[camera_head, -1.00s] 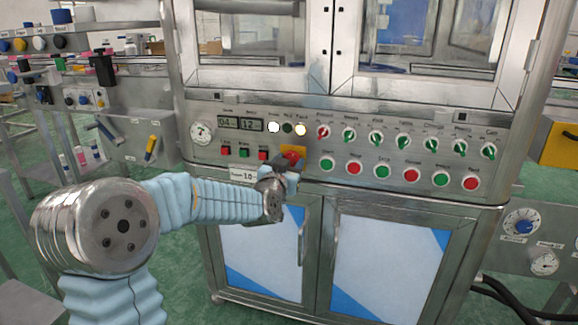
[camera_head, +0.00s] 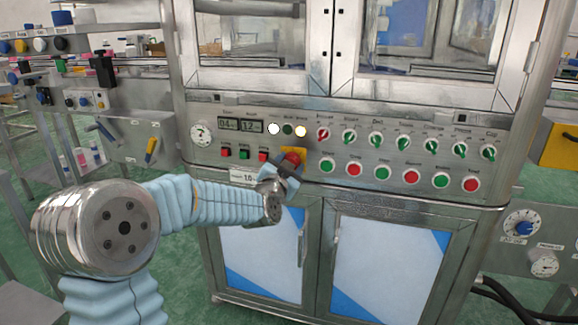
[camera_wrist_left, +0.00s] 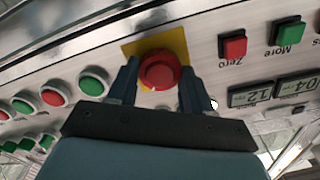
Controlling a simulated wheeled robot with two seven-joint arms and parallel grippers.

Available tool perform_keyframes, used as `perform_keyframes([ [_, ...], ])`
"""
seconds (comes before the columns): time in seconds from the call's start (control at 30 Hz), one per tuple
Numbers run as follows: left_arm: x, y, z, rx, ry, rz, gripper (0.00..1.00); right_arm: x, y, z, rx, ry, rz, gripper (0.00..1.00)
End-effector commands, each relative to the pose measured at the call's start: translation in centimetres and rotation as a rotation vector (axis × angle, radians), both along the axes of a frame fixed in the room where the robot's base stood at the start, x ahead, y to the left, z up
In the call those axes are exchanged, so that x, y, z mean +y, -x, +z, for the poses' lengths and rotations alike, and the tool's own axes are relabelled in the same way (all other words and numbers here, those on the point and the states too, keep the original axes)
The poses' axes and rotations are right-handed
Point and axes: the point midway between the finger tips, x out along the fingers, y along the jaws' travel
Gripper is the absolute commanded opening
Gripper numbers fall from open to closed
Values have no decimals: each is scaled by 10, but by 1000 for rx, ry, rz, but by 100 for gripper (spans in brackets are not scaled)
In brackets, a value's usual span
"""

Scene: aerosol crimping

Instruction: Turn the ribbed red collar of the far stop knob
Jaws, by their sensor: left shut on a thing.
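The red stop knob (camera_head: 291,159) sits on a yellow plate (camera_head: 303,155) on the steel front panel, left of the middle. In the left wrist view the round red knob (camera_wrist_left: 159,71) shows face on, with the yellow plate (camera_wrist_left: 176,39) behind it. My left gripper (camera_head: 283,170) reaches it from the lower left. In the left wrist view its two dark fingers (camera_wrist_left: 155,82) stand one on each side of the knob, shut on it. Ribs on the collar are too small to make out. My right gripper is not in view.
Red and green buttons (camera_head: 354,168) and a row of selector switches (camera_head: 376,138) lie right of the knob. Small square buttons (camera_head: 244,153) and digital displays (camera_head: 240,125) lie left of it. Cabinet doors (camera_head: 380,262) are below.

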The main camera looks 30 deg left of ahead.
Motion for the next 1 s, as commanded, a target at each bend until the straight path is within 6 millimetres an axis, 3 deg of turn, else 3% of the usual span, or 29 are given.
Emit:
perform_keyframes([
  [0.13, 0, 0, 1, -2, 1, -1, 19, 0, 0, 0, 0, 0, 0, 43],
  [0.17, 0, 0, 1, -2, 1, -1, 54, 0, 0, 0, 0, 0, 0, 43],
  [0.3, 0, 0, 0, -1, 1, 0, 76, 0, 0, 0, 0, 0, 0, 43],
  [0.67, -1, 6, 0, -1, 2, 0, 76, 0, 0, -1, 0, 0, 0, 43],
  [0.77, -5, 20, 0, -3, 3, 0, 76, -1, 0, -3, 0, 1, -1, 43],
  [1.0, -18, 77, 0, -4, 3, 1, 76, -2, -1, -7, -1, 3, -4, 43],
])
